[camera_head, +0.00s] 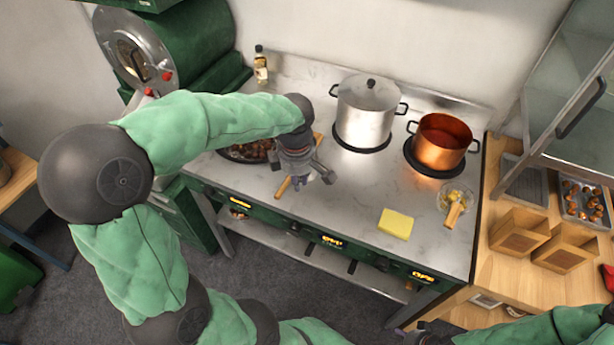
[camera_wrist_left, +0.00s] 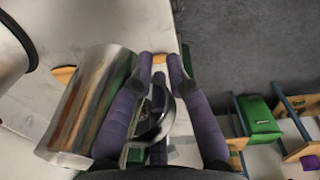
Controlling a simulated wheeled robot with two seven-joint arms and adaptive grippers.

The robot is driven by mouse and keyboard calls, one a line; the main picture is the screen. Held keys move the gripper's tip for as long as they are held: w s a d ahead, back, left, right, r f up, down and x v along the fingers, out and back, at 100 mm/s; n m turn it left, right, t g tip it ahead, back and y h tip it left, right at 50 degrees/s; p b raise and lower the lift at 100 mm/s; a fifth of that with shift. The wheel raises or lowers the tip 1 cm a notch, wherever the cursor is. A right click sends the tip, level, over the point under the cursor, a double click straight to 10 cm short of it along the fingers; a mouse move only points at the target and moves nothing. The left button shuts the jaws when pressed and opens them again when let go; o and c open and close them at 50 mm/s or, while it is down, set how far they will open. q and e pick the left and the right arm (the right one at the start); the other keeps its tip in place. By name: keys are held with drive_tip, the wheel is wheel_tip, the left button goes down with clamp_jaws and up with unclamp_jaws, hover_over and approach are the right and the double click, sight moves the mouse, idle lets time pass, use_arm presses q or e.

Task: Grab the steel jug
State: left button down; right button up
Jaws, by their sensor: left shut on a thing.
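The steel jug (camera_wrist_left: 92,105) is a shiny metal cylinder on the left of the left wrist view, with a curved metal handle (camera_wrist_left: 163,125) on its right side. My left gripper (camera_wrist_left: 160,64) is shut on the handle, one purple finger on each side of it. In the head view my left gripper (camera_head: 304,172) is over the left part of the steel counter, and it and my wrist hide most of the jug. Whether the jug touches the counter is unclear. Only a dark part of my right gripper (camera_head: 432,328) shows at the bottom edge; its fingers cannot be made out.
The counter (camera_head: 345,205) holds a pan of chestnuts (camera_head: 245,151), a lidded steel pot (camera_head: 364,112), a copper pot (camera_head: 441,143), a yellow block (camera_head: 396,224) and a glass bowl (camera_head: 457,198). A bottle (camera_head: 261,66) stands at the back. Wooden boxes (camera_head: 520,232) stand on the right table.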

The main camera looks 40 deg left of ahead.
use_arm(q)
drive_tip(key=shift+s+a+r, duration=0.25)
drive_tip(key=shift+s, duration=0.2)
drive_tip(key=shift+s+a+r, duration=0.2)
drive_tip(key=shift+s+r, duration=0.05)
drive_tip(key=shift+s, duration=0.2)
idle(0.3)
drive_tip(key=shift+s, duration=0.1)
